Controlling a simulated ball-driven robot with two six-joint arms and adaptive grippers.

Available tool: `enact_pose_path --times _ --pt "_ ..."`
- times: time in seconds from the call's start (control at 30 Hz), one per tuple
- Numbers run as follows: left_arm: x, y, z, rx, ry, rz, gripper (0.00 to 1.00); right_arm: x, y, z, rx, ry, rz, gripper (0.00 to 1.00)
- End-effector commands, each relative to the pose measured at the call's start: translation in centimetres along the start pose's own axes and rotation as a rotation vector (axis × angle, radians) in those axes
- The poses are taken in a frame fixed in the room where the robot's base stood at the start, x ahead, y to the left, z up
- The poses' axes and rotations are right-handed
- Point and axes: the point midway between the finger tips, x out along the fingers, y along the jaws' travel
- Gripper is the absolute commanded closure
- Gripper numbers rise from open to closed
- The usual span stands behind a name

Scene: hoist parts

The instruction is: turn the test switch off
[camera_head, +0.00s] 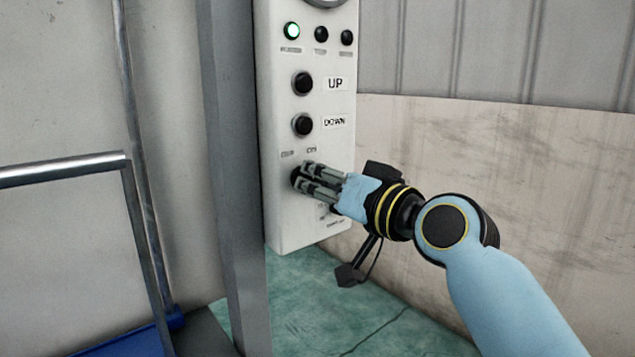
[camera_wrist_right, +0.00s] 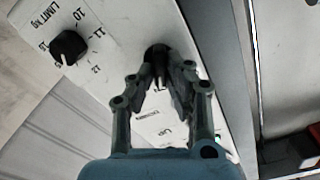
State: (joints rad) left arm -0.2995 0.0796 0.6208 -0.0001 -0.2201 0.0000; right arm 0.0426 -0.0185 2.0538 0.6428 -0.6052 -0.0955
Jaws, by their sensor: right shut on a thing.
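The control panel (camera_head: 308,230) is a white upright box with black knobs and buttons. My right gripper (camera_head: 303,177) reaches it from the right, and its fingers are closed around a black knob, the test switch (camera_head: 295,176), low on the panel. The fingers hide most of this switch and part of its labels. In the right wrist view the switch (camera_wrist_right: 156,52) shows between the fingertips of my right gripper (camera_wrist_right: 163,76). I cannot read which way the switch points. My left gripper is not in view.
A green lamp (camera_head: 291,31) is lit at the top left of the panel, beside two dark lamps. The UP button (camera_head: 303,83) and DOWN button (camera_head: 303,125) sit above the switch. The wrist view shows a limit dial (camera_wrist_right: 68,47). A grey post (camera_head: 232,180) stands left.

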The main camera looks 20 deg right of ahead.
Motion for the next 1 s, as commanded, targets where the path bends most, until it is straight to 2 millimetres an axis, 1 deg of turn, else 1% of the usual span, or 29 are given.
enact_pose_path --times 0.27,0.7,1.0 --pt "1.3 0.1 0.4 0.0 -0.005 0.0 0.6 0.0 0.0 0.2 -0.178 0.0 0.0 1.0" --pt "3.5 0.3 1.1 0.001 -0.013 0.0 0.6 0.0 -0.1 0.3 -0.592 0.0 0.0 1.0" --pt "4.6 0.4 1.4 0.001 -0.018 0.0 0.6 0.0 -0.3 0.3 -0.831 0.0 0.0 1.0"
